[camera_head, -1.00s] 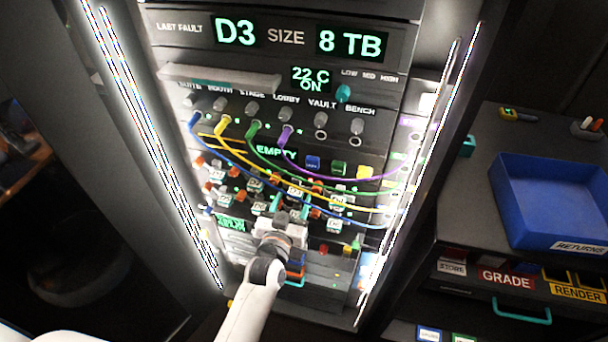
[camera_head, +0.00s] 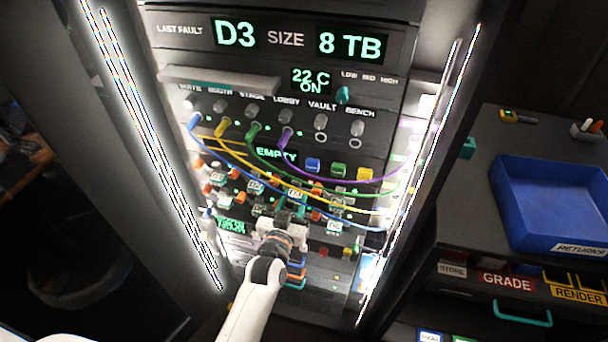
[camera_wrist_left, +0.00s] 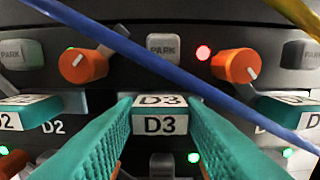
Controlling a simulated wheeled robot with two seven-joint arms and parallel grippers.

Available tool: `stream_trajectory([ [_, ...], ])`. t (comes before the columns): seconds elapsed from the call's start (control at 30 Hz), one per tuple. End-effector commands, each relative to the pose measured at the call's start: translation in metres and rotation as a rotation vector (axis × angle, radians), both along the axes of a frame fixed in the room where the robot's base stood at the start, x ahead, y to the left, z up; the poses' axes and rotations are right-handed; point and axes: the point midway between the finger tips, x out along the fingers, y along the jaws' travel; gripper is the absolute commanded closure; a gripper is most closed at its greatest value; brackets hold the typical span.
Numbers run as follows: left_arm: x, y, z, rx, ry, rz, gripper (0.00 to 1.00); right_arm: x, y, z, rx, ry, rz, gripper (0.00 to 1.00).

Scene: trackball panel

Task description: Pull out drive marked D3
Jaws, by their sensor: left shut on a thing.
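The drive marked D3 (camera_wrist_left: 160,123) is in the middle of the left wrist view, its label facing me on a teal handle. My left gripper (camera_wrist_left: 160,104) has its two teal fingers on either side of this handle and is shut on it. In the head view my left gripper (camera_head: 288,222) is at the lower rows of the rack and hides the D3 drive there. A D2 drive (camera_wrist_left: 27,110) is to the left in the wrist view. My right gripper is not in view.
A blue cable (camera_wrist_left: 125,45) slants across the wrist view above the D3 handle. Orange knobs (camera_wrist_left: 84,66) and a PARK button (camera_wrist_left: 177,47) are above. In the head view, several cables hang across the rack, and a blue returns tray (camera_head: 545,205) stands at right.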

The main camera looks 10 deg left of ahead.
Motion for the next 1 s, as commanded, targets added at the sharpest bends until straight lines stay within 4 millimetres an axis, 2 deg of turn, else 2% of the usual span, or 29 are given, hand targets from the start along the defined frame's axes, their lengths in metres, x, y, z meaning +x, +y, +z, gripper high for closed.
stream_trajectory([
  [0.17,-0.002,0.000,0.001,0.000,0.000,0.000,0.88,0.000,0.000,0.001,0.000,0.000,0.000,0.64],
  [1.0,-0.043,0.001,0.000,0.001,0.001,0.000,0.88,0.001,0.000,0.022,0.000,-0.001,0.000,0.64],
])
